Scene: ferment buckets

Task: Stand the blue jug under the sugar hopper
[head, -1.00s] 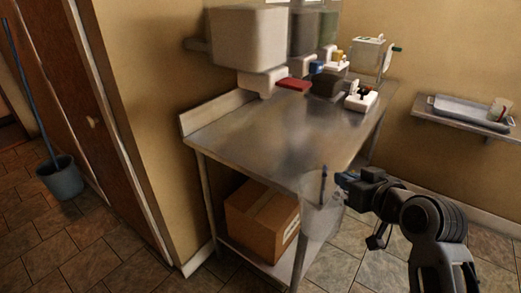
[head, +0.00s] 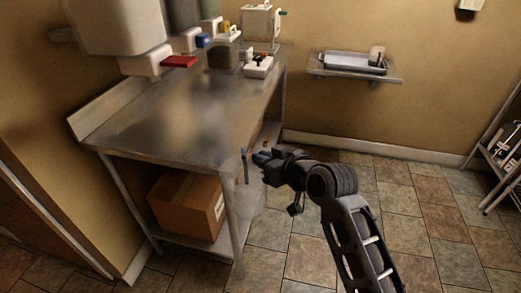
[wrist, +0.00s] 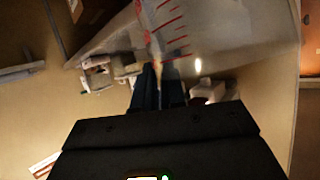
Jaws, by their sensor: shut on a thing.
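My gripper (head: 257,159) is in front of the near right corner of the steel table. It is shut on the blue jug (head: 250,196), which looks clear, with a blue strip near the gripper. The jug hangs beside the table, below the tabletop level. In the wrist view, the jug's clear wall (wrist: 165,30) with red measuring marks rises beyond the fingers. Several wall hoppers hang above the table's far side: a big pale one (head: 120,25) with a red tab, then others with blue and yellow tabs. I cannot read which one is for sugar.
The steel table (head: 180,125) has a wide clear top. A white device (head: 258,66) stands at its far end. A cardboard box (head: 188,205) sits on the lower shelf. A wall shelf with a tray (head: 354,64) is beyond.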

